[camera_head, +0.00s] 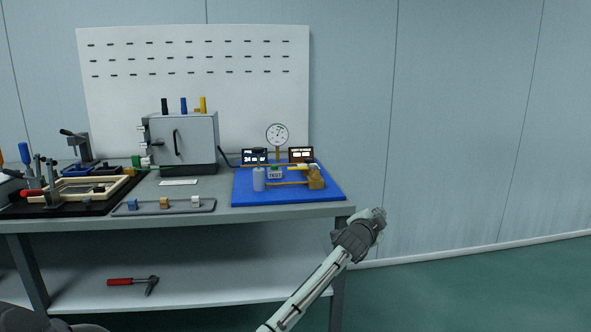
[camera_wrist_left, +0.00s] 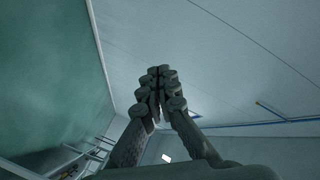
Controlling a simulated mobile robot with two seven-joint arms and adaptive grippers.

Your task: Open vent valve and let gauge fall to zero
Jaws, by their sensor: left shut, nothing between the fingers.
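The round white gauge (camera_head: 277,134) stands on a stem above the blue board (camera_head: 240,197) at the bench's right end. Its needle is too small to read. Brass pipework with a brass block (camera_head: 315,178) lies on the board, beside an upright grey cylinder (camera_head: 259,179); I cannot tell which part is the vent valve. My left gripper (camera_head: 377,215) is shut and empty, in the air just right of the bench's front right corner, apart from the board. Its closed fingers show in the left wrist view (camera_wrist_left: 159,75), facing bare walls. My right gripper is not in view.
Two small displays (camera_head: 301,155) stand behind the pipework. A grey cabinet (camera_head: 184,138) stands left of the board, with a tray of small blocks (camera_head: 180,209) in front. A hammer (camera_head: 134,282) lies on the lower shelf. The floor to the right is clear.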

